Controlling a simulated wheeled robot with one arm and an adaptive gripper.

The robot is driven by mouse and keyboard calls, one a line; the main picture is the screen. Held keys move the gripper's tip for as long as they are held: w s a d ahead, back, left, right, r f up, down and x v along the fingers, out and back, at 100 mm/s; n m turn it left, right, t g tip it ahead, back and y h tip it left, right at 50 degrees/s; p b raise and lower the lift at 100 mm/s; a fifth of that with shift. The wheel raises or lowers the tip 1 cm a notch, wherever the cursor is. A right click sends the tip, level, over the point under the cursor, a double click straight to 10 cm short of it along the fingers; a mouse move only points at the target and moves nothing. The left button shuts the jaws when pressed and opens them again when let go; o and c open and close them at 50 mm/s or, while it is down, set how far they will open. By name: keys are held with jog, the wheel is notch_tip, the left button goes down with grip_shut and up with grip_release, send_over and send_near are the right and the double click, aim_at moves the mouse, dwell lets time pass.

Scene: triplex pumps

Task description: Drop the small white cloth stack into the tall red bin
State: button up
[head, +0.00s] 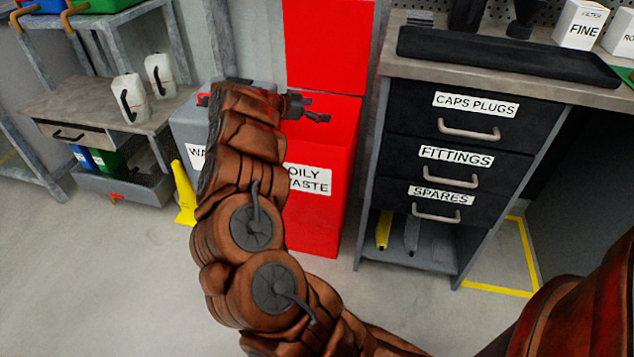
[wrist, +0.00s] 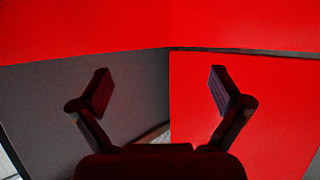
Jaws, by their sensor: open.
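The tall red bin (head: 318,220) stands behind my arm, labelled "OILY WASTE", with its red lid (head: 328,45) raised upright. My gripper (head: 317,109) is over the bin's open top, in front of the lid. In the wrist view my gripper (wrist: 161,92) has its two fingers spread wide with nothing between them. Red surfaces (wrist: 245,100) fill the top and right of that view, and a dark grey surface lies at the left. The small white cloth stack is not visible in either view. The bin's inside is mostly hidden in the head view.
A grey bin (head: 185,130) stands left of the red one, partly behind my arm. A drawer cabinet (head: 455,160) is close on the right. A yellow floor sign (head: 185,195) and a bench (head: 120,110) with white jugs are at left.

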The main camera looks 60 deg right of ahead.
notch_tip(320, 180, up, 10)
dwell(0.6)
dwell(0.4)
